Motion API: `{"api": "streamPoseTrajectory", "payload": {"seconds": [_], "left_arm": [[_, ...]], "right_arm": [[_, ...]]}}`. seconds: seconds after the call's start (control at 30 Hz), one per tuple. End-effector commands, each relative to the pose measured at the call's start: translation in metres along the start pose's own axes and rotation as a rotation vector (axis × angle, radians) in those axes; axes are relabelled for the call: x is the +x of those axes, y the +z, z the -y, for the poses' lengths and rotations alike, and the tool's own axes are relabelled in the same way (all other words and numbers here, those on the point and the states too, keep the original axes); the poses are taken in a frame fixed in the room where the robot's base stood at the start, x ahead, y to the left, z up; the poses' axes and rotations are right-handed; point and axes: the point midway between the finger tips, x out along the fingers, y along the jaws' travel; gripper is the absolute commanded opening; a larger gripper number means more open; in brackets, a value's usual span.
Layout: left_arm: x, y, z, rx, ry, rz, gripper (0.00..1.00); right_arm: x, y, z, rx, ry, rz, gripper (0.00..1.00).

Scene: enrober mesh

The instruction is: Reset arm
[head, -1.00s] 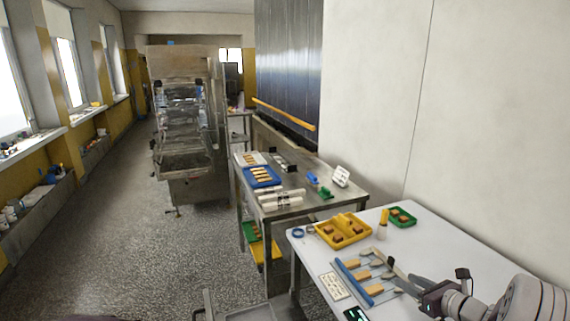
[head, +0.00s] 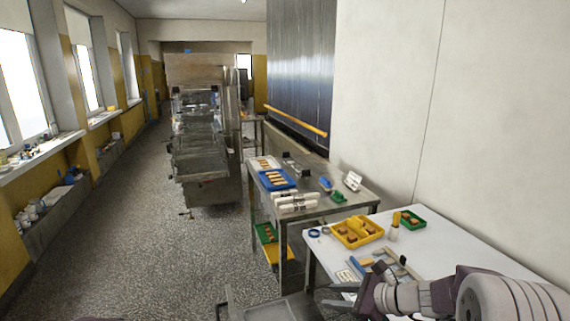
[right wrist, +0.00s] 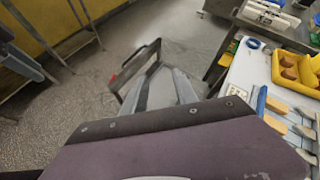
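My right gripper (head: 335,295) is at the front left edge of the white table, pointing left, and looks empty. Its two grey fingers are apart, and they also show in the right wrist view (right wrist: 164,88) above a grey cart and the floor. My right forearm hides part of the wooden-handled tools (head: 385,267) on the table. The same tools show at the right of the right wrist view (right wrist: 282,112). My left gripper is not in view.
On the white table (head: 460,249) are a yellow tray (head: 375,236) and a green tray (head: 417,223). A steel table (head: 325,173) with a blue tray (head: 289,185) stands behind. A grey cart (head: 265,307) is at the front. The floor at left is clear.

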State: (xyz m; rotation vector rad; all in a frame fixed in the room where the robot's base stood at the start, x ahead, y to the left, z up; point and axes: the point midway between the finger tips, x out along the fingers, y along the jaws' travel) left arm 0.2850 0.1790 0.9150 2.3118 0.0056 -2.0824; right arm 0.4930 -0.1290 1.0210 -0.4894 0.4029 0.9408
Motion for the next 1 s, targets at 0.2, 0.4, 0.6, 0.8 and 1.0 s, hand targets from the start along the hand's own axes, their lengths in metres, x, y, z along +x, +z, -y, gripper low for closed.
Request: {"api": "streamPoseTrajectory", "payload": {"seconds": [0.2, 0.4, 0.6, 0.8, 1.0], "left_arm": [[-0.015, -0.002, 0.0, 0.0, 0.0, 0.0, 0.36], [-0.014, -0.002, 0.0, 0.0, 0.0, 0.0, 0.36], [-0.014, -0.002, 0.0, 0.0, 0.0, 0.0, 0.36], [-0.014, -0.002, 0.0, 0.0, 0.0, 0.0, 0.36], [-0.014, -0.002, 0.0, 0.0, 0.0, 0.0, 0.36]], "right_arm": [[-0.033, -0.036, -0.173, -0.882, 0.568, -0.308, 0.35], [-0.089, -0.115, -0.188, -1.572, 0.93, -0.435, 0.35], [-0.094, -0.126, -0.171, -1.836, 1.016, -0.427, 0.35], [-0.094, -0.126, -0.171, -1.833, 1.016, -0.426, 0.35], [-0.094, -0.126, -0.171, -1.83, 1.016, -0.426, 0.35]]}}
